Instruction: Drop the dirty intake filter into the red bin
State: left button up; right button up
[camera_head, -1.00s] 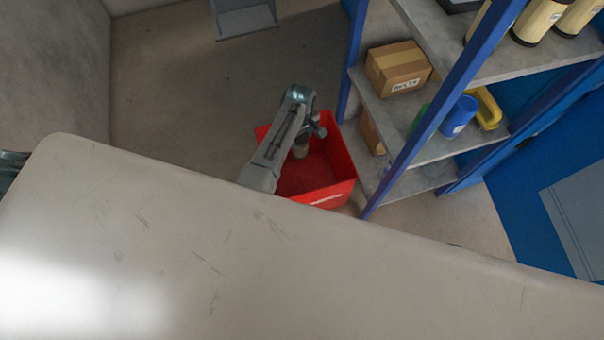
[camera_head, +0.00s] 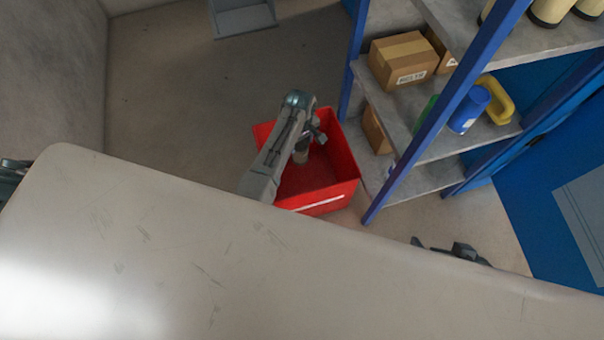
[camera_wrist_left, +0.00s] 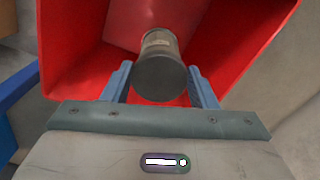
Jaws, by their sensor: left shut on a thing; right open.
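My left gripper (camera_head: 304,145) reaches down over the red bin (camera_head: 333,200), which stands on the floor beyond the large pale surface. It is shut on the dirty intake filter (camera_wrist_left: 160,72), a dark grey cylinder with a brownish label band. In the left wrist view the filter sits between the two blue-grey fingers, with the red bin's walls (camera_wrist_left: 235,60) behind it. The filter (camera_head: 300,156) shows small and partly hidden in the head view, within the bin's outline. My right gripper (camera_head: 455,250) is open, partly hidden behind the pale surface's far edge.
The large pale surface (camera_head: 150,240) fills the foreground. A blue-framed shelf (camera_head: 425,180) stands close right of the bin, with cardboard boxes (camera_head: 403,60), a blue container (camera_head: 469,110) and a yellow item (camera_head: 498,98). Floor left of the bin is clear.

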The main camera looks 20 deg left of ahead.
pick_arm(q)
jog(key=shift+f, duration=0.2)
pick_arm(e)
jog(key=shift+w+a+f, duration=0.15)
jog(key=shift+a, duration=0.05)
pick_arm(q)
jog(key=o, duration=1.4)
jog(key=shift+o, duration=0.2)
notch_tip(320, 180, up, 11)
jog(key=p, duration=0.2)
pick_arm(e)
jog(key=shift+s+d+r+g+h, duration=0.5)
jog(key=shift+s+d+r+g, duration=0.4)
jog(key=shift+d+r+g, duration=0.15)
pick_arm(q)
jog(key=shift+f, duration=0.1)
